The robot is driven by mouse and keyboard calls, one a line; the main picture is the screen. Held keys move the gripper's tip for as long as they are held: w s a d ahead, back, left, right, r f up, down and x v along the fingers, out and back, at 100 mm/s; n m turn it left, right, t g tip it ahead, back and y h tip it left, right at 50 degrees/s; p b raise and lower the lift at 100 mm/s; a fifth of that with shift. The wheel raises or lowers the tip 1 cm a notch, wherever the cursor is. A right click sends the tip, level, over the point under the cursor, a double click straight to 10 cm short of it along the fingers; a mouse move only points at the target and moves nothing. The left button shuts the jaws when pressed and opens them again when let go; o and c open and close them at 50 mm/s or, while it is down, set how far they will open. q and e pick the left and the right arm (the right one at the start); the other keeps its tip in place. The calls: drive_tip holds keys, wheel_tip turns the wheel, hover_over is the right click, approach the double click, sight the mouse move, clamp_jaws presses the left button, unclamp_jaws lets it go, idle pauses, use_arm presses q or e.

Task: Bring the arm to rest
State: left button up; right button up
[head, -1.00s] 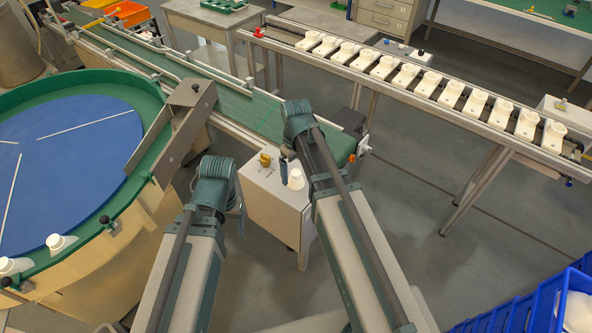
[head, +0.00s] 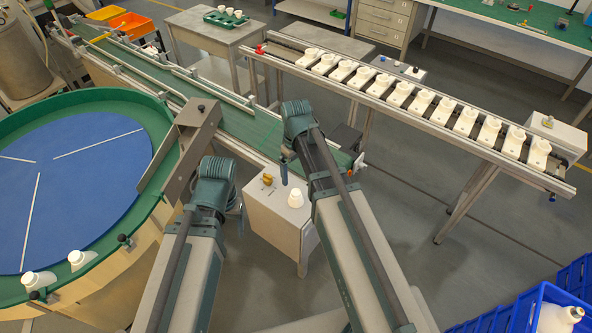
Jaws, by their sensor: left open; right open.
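My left arm rises from the bottom of the head view and ends at a teal joint just right of the round blue turntable (head: 75,185). My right arm reaches further up to a teal joint in front of the green conveyor (head: 240,118). The jaws of both grippers are hidden behind or below the arm links, so no fingertips show. I see nothing held by either arm.
A rail (head: 450,148) with several white holders runs along the upper right. A blue crate (head: 515,312) with a white bulb (head: 560,318) is at the lower right. A green tray (head: 226,20) sits on a grey table behind. Open floor lies between the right arm and the rail.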

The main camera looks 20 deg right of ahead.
sight(296, 192)
use_arm(q)
drive_tip(key=shift+f, duration=0.2)
use_arm(e)
drive_tip(key=shift+f, duration=0.15)
use_arm(q)
wheel_tip(296, 192, down, 12)
drive_tip(key=b, duration=1.2)
use_arm(e)
wheel_tip(296, 192, down, 12)
drive_tip(key=shift+r, duration=0.1)
use_arm(q)
drive_tip(key=shift+r, duration=0.25)
use_arm(e)
drive_tip(key=shift+r, duration=0.15)
